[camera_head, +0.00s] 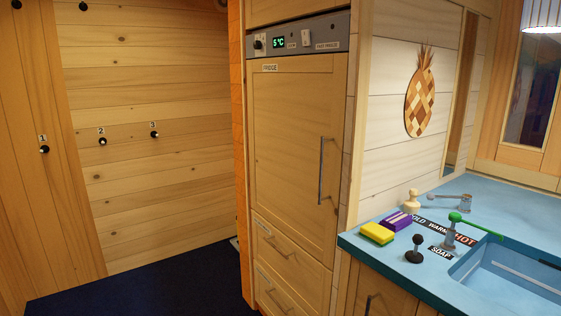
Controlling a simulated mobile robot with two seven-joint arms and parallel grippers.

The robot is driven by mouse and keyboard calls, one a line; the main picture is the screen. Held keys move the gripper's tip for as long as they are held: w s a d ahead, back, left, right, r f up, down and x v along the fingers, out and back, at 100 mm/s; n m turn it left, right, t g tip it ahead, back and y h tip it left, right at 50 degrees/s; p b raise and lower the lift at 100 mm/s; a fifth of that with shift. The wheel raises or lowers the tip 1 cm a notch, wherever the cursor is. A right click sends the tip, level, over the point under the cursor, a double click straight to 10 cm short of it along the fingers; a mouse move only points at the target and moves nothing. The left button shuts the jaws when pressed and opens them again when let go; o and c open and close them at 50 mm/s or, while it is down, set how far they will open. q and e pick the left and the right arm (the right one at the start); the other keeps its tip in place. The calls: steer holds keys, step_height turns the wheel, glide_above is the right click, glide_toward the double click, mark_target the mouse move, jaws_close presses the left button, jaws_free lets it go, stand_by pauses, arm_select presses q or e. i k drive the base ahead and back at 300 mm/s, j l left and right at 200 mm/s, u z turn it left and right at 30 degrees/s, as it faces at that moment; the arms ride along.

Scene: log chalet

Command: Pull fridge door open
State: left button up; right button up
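The fridge door (290,150) is a tall light-wood panel in the middle of the head view, labelled FRIDGE at its top left. It looks shut, flush with the cabinet. Its handle (322,170) is a thin grey vertical bar near the door's right edge. A grey control panel (300,41) above the door shows 5 °C in green. Neither of my grippers is in view, and nothing touches the handle.
Two drawers (283,262) sit below the door. A blue counter (400,240) with a sink (515,275), a yellow sponge (377,233) and a green-handled tap (452,232) juts out at the right. The dark floor (180,285) at the left is clear.

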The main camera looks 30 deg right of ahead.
mark_target(297, 106)
steer(key=i+l+z, duration=0.1)
steer(key=z, duration=1.55)
